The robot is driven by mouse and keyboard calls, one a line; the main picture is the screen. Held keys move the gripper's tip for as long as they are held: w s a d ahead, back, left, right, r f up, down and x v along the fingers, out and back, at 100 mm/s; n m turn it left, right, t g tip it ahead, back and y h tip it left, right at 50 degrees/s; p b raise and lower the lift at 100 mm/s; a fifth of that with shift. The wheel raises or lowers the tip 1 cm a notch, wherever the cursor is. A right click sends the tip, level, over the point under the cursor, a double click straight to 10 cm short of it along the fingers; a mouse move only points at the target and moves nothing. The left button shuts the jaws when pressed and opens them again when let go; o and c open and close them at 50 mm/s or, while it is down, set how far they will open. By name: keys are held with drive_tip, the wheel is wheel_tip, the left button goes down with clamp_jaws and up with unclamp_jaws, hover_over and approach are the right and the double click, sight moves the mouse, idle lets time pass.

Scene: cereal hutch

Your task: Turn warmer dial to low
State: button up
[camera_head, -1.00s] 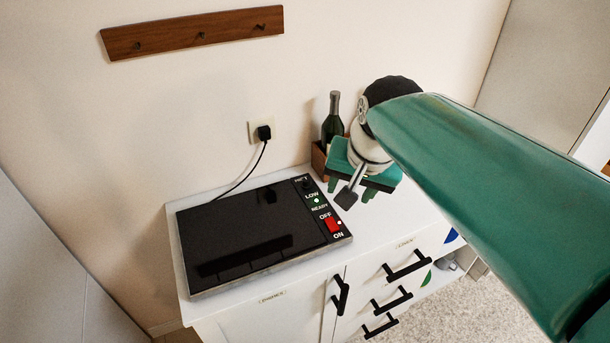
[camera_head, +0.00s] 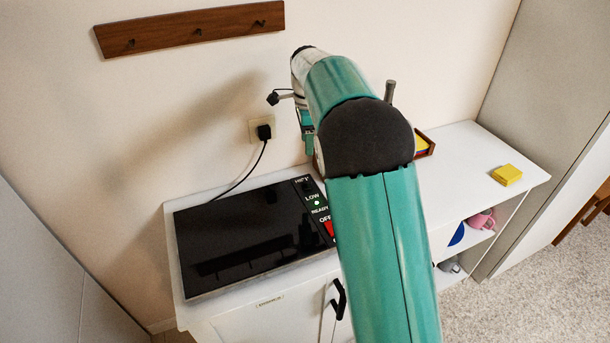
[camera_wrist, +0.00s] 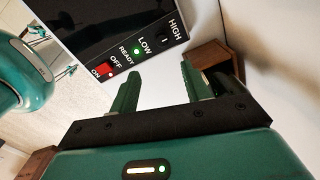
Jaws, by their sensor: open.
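The warmer is a flat black plate (camera_head: 235,235) on a white cabinet. It has a control strip along its right edge, which also shows in the wrist view (camera_wrist: 150,22). The strip reads HIGH, LOW, READY, OFF and ON, with a green light lit by READY. A small dark dial (camera_wrist: 163,43) seems to sit between LOW and HIGH; its setting is too small to tell. A red switch (camera_wrist: 105,70) is by ON/OFF. My gripper (camera_wrist: 158,80) is open and empty, its fingers apart from the strip. In the head view my arm mostly hides it.
A brown wooden box (camera_wrist: 208,60) stands beside the warmer's HIGH end. A black plug (camera_head: 264,132) and cord run from the wall outlet to the warmer. A wooden peg rail (camera_head: 190,30) hangs above. A yellow block (camera_head: 507,174) lies on the cabinet's right end.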

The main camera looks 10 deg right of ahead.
sight(307, 181)
drive_tip(key=f, duration=1.4)
drive_tip(key=shift+w+d+f, duration=0.1)
drive_tip(key=shift+w+f, duration=0.1)
drive_tip(key=c, duration=1)
